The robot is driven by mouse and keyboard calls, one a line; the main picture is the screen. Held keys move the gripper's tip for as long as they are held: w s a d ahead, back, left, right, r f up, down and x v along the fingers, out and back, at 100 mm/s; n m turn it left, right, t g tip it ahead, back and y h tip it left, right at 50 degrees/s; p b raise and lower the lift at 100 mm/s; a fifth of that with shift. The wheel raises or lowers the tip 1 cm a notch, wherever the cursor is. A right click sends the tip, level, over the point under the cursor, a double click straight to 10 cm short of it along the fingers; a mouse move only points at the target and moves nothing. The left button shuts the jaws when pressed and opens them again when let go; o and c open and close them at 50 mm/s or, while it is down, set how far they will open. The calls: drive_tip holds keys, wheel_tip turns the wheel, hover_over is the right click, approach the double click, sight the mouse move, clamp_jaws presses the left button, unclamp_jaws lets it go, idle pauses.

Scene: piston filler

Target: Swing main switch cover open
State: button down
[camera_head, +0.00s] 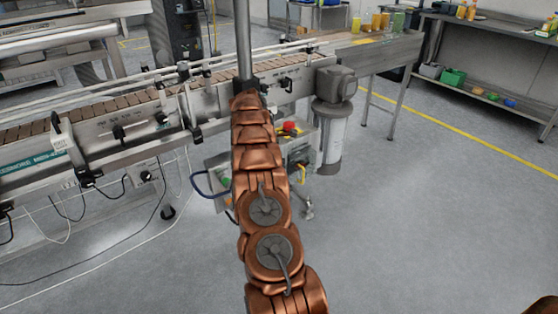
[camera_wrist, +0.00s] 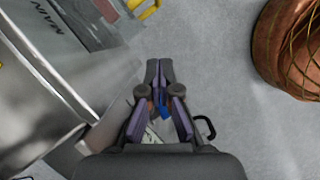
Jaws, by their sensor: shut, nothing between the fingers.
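A metal box with the lettering MAIN (camera_wrist: 45,18) fills the upper left of the wrist view. A see-through, greyish panel (camera_wrist: 88,22) lies beside the lettering, perhaps the main switch cover; I cannot tell whether it is open or closed. My gripper (camera_wrist: 160,68) is shut and empty, pointing up the picture over the floor, to the right of the box and apart from the panel. In the head view my copper arm hides the gripper and part of the control box (camera_head: 298,142), which has a red knob (camera_head: 290,127) on top.
A yellow curved part (camera_wrist: 146,8) sticks out at the box's upper edge. A conveyor (camera_head: 90,110) runs behind the control box, with a grey motor and cylinder (camera_head: 331,125) to its right. Cables hang at the left. The floor at the right is clear.

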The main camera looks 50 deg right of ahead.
sight(297, 174)
drive_tip(key=s+d+f, duration=0.2)
drive_tip(key=f, duration=0.1)
drive_tip(key=s+d+f+b, duration=0.1)
drive_tip(key=s+f, duration=0.1)
drive_tip(key=shift+d+f, duration=0.15)
drive_tip(key=shift+f, duration=0.1)
drive_tip(key=shift+s+d, duration=0.4)
drive_tip(key=shift+s+r+p, duration=0.1)
drive_tip(key=shift+r+p, duration=0.05)
drive_tip(key=shift+p, duration=0.2)
